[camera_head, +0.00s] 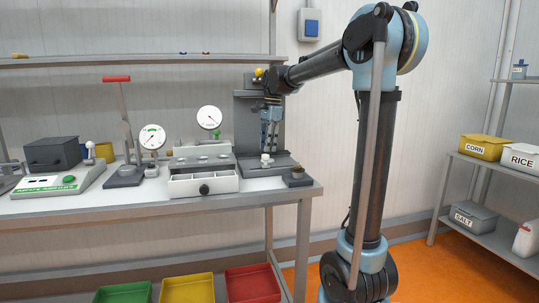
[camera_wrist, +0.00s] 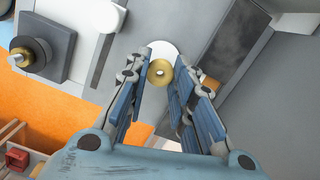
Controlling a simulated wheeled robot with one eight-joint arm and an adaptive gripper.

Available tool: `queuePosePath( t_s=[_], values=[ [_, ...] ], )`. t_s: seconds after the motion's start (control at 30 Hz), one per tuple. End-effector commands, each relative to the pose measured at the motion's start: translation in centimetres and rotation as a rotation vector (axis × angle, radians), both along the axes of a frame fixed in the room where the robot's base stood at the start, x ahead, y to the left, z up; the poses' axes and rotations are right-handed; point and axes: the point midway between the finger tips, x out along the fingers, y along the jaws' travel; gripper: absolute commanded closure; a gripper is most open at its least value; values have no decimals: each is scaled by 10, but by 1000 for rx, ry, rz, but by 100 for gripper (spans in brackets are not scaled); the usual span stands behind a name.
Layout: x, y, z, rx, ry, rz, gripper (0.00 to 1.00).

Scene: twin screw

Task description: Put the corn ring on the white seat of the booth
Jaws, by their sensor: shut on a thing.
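My gripper (camera_head: 269,147) points down inside the grey booth (camera_head: 246,112) at the right end of the bench. In the wrist view my gripper (camera_wrist: 161,84) has its blue fingers closed in on both sides of a small brass-yellow ring (camera_wrist: 160,73), which I take as the corn ring. A lighter round spot shows at its middle. The white round seat (camera_wrist: 162,48) shows just beyond the ring, partly covered by it. In the head view the white seat (camera_head: 266,159) stands on the booth's base below my fingertips. I cannot tell whether ring and seat touch.
A small dark block with a round top (camera_head: 297,177) stands at the bench's right front corner. Left of the booth are a white drawer unit (camera_head: 203,184), a round dial gauge (camera_head: 209,118) and a red-handled lever press (camera_head: 117,79). A CORN bin (camera_head: 481,147) sits on the right shelf.

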Motion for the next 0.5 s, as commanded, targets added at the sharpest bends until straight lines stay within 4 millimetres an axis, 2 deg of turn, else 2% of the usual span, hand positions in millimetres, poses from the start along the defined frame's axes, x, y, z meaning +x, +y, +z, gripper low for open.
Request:
queuePosePath(
  t_s=[0.27,0.5],
  values=[
    [2,0,-33,0,0,-1,84],
    [4,0,-35,0,0,-1,84]
  ],
)
